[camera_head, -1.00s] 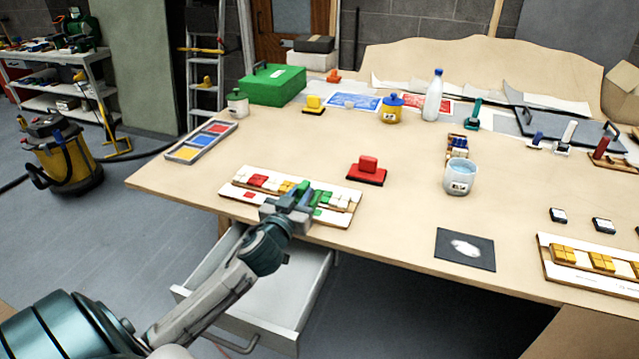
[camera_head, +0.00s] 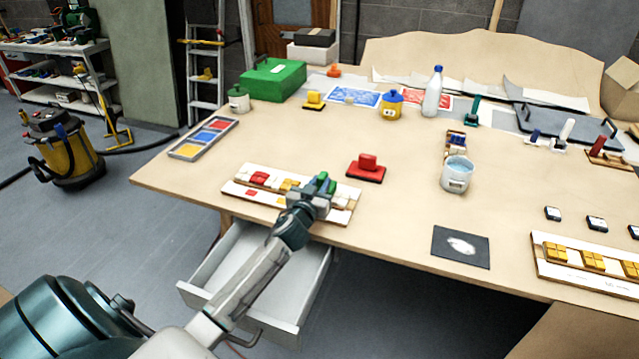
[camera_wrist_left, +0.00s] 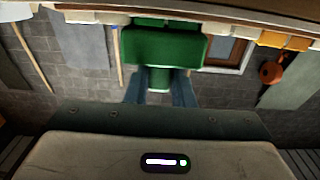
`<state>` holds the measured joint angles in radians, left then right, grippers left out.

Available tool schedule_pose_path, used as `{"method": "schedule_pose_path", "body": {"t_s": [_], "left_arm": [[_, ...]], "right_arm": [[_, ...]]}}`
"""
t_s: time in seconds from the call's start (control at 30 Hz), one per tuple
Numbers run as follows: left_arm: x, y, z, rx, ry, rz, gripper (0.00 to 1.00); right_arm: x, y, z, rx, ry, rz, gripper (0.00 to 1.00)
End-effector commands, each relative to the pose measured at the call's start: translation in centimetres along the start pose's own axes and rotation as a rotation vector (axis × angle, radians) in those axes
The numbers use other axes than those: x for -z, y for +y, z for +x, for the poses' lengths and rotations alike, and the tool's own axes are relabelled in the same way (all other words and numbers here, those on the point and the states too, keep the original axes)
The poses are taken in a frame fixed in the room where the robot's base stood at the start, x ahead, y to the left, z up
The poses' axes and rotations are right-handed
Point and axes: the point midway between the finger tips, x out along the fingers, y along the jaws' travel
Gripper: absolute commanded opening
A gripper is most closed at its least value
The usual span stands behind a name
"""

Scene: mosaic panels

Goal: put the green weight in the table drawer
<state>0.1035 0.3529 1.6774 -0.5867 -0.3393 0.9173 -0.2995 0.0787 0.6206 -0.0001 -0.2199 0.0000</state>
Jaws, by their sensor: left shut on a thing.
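My left gripper (camera_head: 317,186) is shut on the green weight (camera_head: 326,182), above the right part of the mosaic panel near the table's front edge. In the left wrist view the green weight (camera_wrist_left: 163,48) shows as a wide block, its narrow part between the fingertips of my left gripper (camera_wrist_left: 163,82). The table drawer (camera_head: 225,265) stands pulled out below the front edge, under my left forearm. The part of its inside that shows is bare; my forearm hides some of it. My right gripper is not in view.
The mosaic panel (camera_head: 240,192) lies along the front edge. A red weight (camera_head: 367,165) stands just right of my left gripper. A cup (camera_head: 457,176) and a dark square plate (camera_head: 461,247) are farther right. The table's middle is mostly clear.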

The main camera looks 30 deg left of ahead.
Motion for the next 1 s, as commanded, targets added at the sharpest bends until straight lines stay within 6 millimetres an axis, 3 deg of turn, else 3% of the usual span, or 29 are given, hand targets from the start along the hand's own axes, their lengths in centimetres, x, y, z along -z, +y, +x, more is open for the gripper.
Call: {"method": "schedule_pose_path", "body": {"t_s": [0.3,0.33,0.4,0.43,0.8,1.0], "left_arm": [[-0.2,0.0,0.0,-0.001,0.004,0.0,0.0],[-0.2,0.0,0.0,0.0,0.001,0.0,0.28],[-0.2,0.0,0.0,0.0,0.0,0.0,0.41],[-0.2,0.0,0.0,0.0,0.0,0.0,0.43],[-0.1,0.0,0.0,0.0,-0.001,0.001,0.43],[-1.1,0.0,-3.0,-0.001,0.0,0.001,0.43]], "right_arm": [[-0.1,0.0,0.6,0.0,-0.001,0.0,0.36],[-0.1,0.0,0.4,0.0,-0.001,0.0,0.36],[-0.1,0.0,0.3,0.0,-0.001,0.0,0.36],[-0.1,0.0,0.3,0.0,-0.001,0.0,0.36],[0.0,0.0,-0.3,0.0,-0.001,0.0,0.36],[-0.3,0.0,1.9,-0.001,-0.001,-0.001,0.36]]}}
